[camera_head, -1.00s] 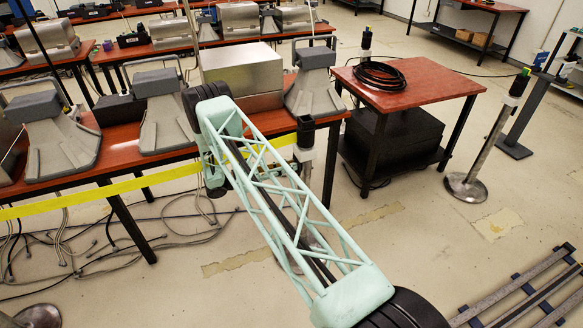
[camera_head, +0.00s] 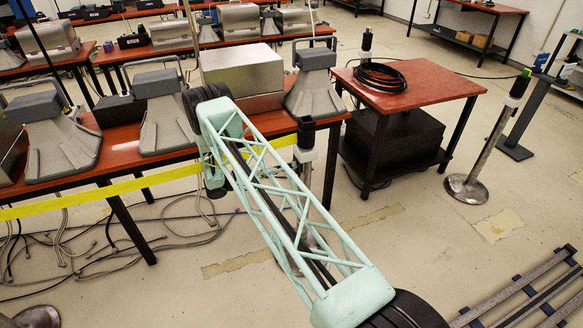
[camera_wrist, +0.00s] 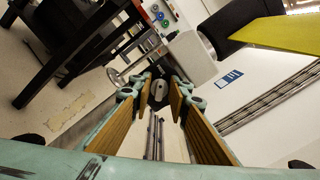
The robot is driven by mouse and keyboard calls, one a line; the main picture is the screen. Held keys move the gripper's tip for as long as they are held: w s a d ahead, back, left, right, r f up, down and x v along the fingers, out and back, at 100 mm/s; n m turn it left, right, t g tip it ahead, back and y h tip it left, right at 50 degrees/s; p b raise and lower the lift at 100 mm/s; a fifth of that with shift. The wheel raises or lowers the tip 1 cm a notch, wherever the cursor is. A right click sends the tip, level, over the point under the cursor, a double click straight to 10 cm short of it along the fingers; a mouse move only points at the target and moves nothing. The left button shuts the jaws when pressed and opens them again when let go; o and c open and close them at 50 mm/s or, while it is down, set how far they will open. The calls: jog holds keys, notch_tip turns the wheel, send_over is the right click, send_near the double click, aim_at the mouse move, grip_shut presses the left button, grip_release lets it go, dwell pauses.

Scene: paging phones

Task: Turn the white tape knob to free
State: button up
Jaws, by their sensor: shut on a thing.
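In the wrist view, my gripper (camera_wrist: 162,98) has its two tan-padded fingers closed in on a small pale grey knob (camera_wrist: 158,90) with dark material around it. The knob sits between the fingertips; its marking or turned position is too small to read. In the head view, the post's black and white head (camera_head: 305,140) shows beside my arm, with the yellow tape (camera_head: 90,198) running left from there.
A red table with a coiled black cable (camera_head: 380,76) stands right of the post. Grey phone units (camera_head: 60,140) line the red table at left. Another post (camera_head: 490,145) stands at right. Loose cables (camera_head: 130,235) lie on the floor at left; metal rails (camera_head: 530,290) are at lower right.

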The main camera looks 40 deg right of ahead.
dwell(0.3)
jog(key=o, duration=0.5)
jog(key=shift+a, duration=0.1)
jog(key=shift+v, duration=5.95)
jog(key=shift+r, duration=0.1)
